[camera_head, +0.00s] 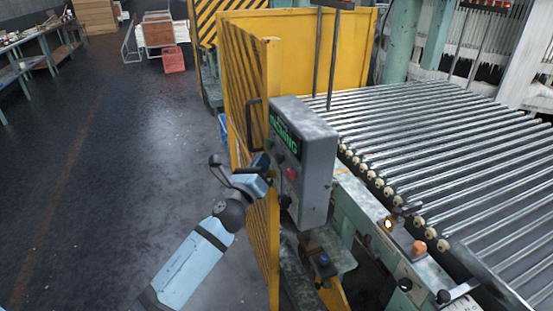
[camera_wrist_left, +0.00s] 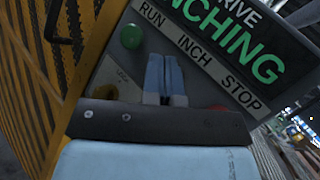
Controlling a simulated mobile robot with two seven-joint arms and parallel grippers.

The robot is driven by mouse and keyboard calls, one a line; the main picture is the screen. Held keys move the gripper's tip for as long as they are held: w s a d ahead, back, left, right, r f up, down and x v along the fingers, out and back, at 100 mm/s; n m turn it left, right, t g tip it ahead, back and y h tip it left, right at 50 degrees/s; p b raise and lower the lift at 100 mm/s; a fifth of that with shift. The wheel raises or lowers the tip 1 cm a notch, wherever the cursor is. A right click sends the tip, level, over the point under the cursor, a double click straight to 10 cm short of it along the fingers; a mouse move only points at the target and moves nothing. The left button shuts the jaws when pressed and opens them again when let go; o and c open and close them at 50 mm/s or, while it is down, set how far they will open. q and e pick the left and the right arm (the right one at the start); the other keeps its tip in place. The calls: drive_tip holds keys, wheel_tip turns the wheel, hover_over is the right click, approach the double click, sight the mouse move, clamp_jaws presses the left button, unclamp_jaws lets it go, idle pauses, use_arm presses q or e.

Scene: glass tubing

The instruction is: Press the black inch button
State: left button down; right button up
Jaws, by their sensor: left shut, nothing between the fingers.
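The grey control box (camera_head: 318,165) stands beside the yellow guard, its button panel facing left. In the left wrist view the panel (camera_wrist_left: 125,75) carries the labels RUN, INCH and STOP. A green button (camera_wrist_left: 131,36) is below RUN and a red button (camera_wrist_left: 220,108) is below STOP; the red one also shows in the head view (camera_head: 291,175). My left gripper (camera_head: 268,173) is in front of the panel. In the wrist view its fingers (camera_wrist_left: 165,75) are together and empty, pointing below INCH. They cover the place of the black inch button; contact cannot be told.
The yellow guard (camera_head: 257,90) runs close beside my left arm, with a dark handle (camera_head: 253,122) on it. The roller conveyor (camera_head: 430,140) lies to the right of the box. Open floor (camera_head: 120,150) is on the left.

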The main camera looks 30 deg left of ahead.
use_arm(q)
drive_tip(key=s+a, duration=0.3)
drive_tip(key=shift+s+a, duration=0.1)
drive_tip(key=shift+s, duration=0.3)
idle(0.8)
drive_tip(key=s+d+f+n+g+p, duration=0.1)
drive_tip(key=s+d+f+n+g, duration=0.15)
drive_tip(key=f+n, duration=0.2)
drive_tip(key=s+d+f+n+g+h+p, duration=0.1)
drive_tip(key=s+d+f+n, duration=0.25)
drive_tip(key=f, duration=0.25)
drive_tip(key=s+d+f+n+g+p, duration=0.1)
drive_tip(key=s+d+f+n+g, duration=0.15)
drive_tip(key=f+n, duration=0.3)
drive_tip(key=s+d+f+n+g+h, duration=0.1)
drive_tip(key=s+d+f+n, duration=0.3)
drive_tip(key=s, duration=0.4)
drive_tip(key=s+d+f+n+g+h+p, duration=0.1)
drive_tip(key=s+d+f+n+g+h, duration=0.1)
drive_tip(key=s+d+f+n, duration=0.3)
drive_tip(key=s+f+n+g, duration=0.1)
drive_tip(key=s+f+n, duration=0.1)
drive_tip(key=s+n, duration=0.1)
drive_tip(key=shift+s+d+n, duration=0.25)
drive_tip(key=shift+s+n, duration=0.05)
drive_tip(key=shift+n, duration=0.45)
